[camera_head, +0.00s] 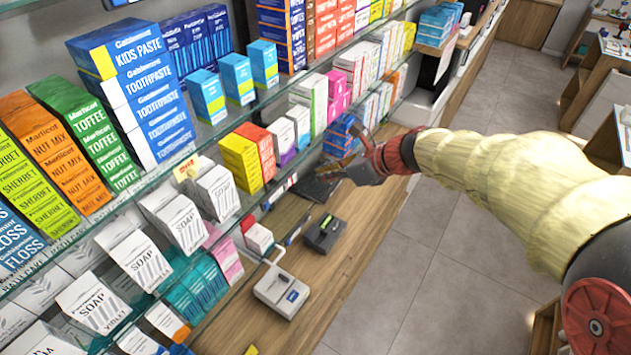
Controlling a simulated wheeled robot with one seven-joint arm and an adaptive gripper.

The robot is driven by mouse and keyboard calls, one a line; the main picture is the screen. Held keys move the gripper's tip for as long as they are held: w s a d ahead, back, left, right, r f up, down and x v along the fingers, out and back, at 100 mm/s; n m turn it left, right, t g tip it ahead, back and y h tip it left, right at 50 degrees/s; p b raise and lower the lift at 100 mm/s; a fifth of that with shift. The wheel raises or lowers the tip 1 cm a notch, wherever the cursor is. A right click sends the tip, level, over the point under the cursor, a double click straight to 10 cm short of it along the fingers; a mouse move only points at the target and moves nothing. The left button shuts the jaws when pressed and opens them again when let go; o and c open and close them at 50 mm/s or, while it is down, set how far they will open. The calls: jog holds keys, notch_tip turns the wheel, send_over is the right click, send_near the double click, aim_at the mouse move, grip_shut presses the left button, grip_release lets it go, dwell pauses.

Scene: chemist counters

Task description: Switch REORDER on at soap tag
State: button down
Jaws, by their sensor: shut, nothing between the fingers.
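White soap boxes (180,222) stand in a row on the glass shelf at the left, with more soap boxes (95,303) nearer the front. A small yellow tag with red marks (186,169) shows at the shelf behind the far soap boxes. I cannot read it or make out a REORDER switch. A small pale label (281,190) sits on the shelf edge farther right, also unreadable. My gripper (350,158) is shut and empty. It is in front of the far shelves, well to the right of the soap boxes and apart from them.
A white card terminal (282,291) and a dark device (325,234) stand on the wooden counter (335,285) below. Glass shelf edges (130,195) run along the left, packed with boxes. The tiled floor (450,300) at the right is clear.

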jog(key=v, duration=0.4)
jog(key=shift+w+r, duration=0.1)
jog(key=shift+r, duration=0.45)
